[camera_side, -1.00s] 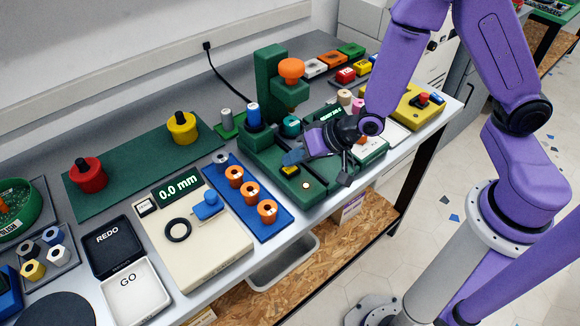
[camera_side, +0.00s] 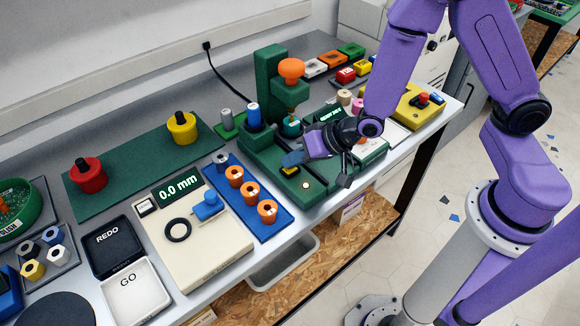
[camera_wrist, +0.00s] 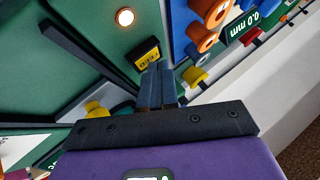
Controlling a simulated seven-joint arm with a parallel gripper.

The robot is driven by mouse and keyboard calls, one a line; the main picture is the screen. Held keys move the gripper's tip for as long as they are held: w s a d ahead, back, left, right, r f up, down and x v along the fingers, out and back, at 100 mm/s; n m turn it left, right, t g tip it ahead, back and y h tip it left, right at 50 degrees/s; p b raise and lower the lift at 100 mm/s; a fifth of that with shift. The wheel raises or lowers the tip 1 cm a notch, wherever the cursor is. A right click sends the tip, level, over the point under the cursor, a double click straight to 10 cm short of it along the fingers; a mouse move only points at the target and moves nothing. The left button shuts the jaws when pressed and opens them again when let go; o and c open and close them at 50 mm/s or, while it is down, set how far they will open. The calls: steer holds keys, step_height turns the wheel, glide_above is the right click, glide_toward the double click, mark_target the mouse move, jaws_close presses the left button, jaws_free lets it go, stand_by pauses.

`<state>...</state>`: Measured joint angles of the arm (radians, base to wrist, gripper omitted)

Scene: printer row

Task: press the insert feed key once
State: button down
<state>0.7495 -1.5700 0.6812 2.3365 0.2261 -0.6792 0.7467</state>
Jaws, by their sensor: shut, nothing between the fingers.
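The feed key (camera_wrist: 148,56) is a small yellow key in a dark frame, with lettering that seems to read FEED. It also shows in the side view (camera_side: 289,171), on the front of the green press (camera_side: 262,150). My gripper (camera_wrist: 157,68) is shut and empty. Its fingertips are right at the near edge of the key in the wrist view and overlap part of it. In the side view my gripper (camera_side: 292,159) is just above and behind the key. I cannot tell whether the tips touch it. A round lamp (camera_wrist: 125,17) glows beside the key.
The press has an orange knob (camera_side: 291,69) on top and a blue cylinder (camera_side: 253,114) beside it. A blue rack (camera_side: 232,201) with orange rings and a cream gauge (camera_side: 205,240) reading 0.0 mm stand to the left. REDO (camera_side: 107,240) and GO (camera_side: 130,292) pads lie further left.

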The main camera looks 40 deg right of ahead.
mark_target(295, 169)
steer(key=shift+r, duration=0.7)
steer(key=shift+r, duration=0.1)
steer(key=shift+r, duration=2.4)
steer(key=s+d+r+n+g+h, duration=0.2)
steer(key=s+d+n, duration=0.4)
steer(key=s, duration=0.5)
steer(key=s+d+r+n+g+h, duration=0.3)
steer(key=s+d+r+n+g, duration=0.2)
steer(key=s, duration=0.7)
steer(key=d+r+n, duration=0.1)
steer(key=d+n, duration=0.1)
steer(key=n, duration=0.1)
